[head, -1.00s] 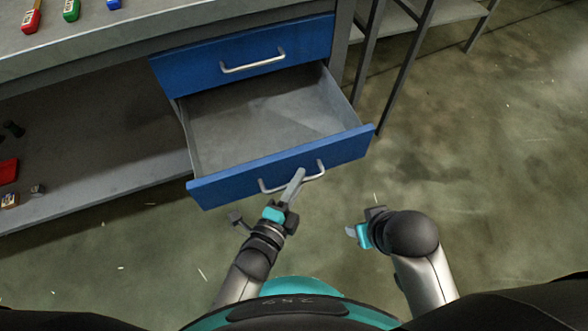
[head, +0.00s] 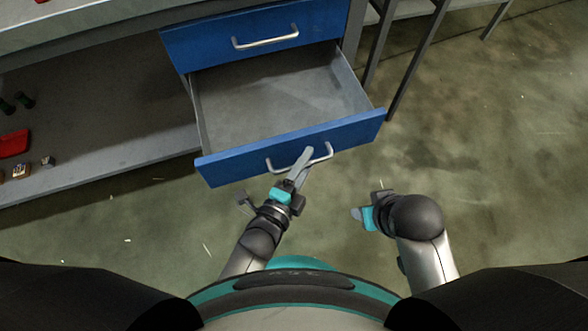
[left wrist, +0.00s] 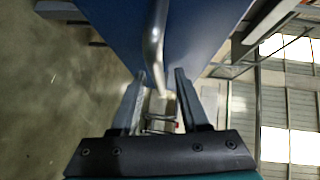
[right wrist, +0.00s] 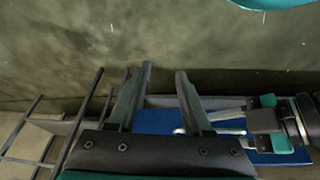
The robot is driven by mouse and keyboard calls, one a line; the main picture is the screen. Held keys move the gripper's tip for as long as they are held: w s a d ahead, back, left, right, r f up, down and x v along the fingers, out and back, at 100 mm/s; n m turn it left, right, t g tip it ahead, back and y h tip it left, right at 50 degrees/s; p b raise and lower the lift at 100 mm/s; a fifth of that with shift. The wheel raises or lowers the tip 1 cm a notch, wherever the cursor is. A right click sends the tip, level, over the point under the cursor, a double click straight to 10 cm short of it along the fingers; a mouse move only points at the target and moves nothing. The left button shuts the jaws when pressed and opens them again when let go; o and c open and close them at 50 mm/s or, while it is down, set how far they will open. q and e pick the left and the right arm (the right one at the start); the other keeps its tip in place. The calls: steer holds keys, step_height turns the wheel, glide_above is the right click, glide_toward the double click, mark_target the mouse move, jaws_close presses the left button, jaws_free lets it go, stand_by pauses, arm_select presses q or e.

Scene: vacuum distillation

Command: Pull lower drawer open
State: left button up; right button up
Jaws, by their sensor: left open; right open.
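The lower drawer (head: 230,159) has a blue front and stands pulled out, its empty grey inside showing in the head view. Its curved metal handle (head: 326,158) is on the front; the handle also shows in the left wrist view (left wrist: 154,45). My left gripper (head: 305,157) is at the handle. Its two fingers are apart in the left wrist view (left wrist: 160,76), with the handle bar running down towards the gap between the tips. Whether they touch it I cannot tell. My right gripper (head: 357,213) is open and empty, to the right of the drawer front and apart from it.
The closed blue upper drawer (head: 215,43) is above, under the grey worktop (head: 90,22). A lower shelf (head: 120,160) at left holds a red object (head: 13,143) and small items. Dark rack legs (head: 416,60) stand at right. The floor at right is clear.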

arm_select(q)
steer(key=p+v, duration=0.4)
steer(key=v, duration=1.1)
arm_select(e)
steer(key=s+f+g, duration=0.1)
steer(key=s+f, duration=0.2)
steer(key=f, duration=0.5)
steer(key=shift+s+d+f, duration=0.25)
steer(key=shift+s+f, duration=0.1)
steer(key=shift+f, duration=0.05)
arm_select(q)
steer(key=shift+s, duration=0.1)
steer(key=s+a+f+n+g+y+p, duration=0.3)
steer(key=a+f+n+g+y+p, duration=0.25)
steer(key=a+f+n, duration=0.65)
steer(key=s+a+f+n+g+y+p, duration=0.2)
steer(key=s+a+f+n+g, duration=0.4)
steer(key=s+a+n, duration=0.1)
steer(key=shift+s+f+n+g+y, duration=0.3)
steer(key=shift+s+g+y, duration=0.05)
steer(key=shift+s, duration=0.4)
arm_select(e)
steer(key=s+d+f+h, duration=0.1)
steer(key=s+d+f, duration=0.6)
steer(key=s, duration=0.3)
steer(key=shift+s+d+f+g, duration=0.25)
steer(key=shift+f+g, duration=0.05)
steer(key=shift+f, duration=0.05)
steer(key=shift+w+a, duration=0.1)
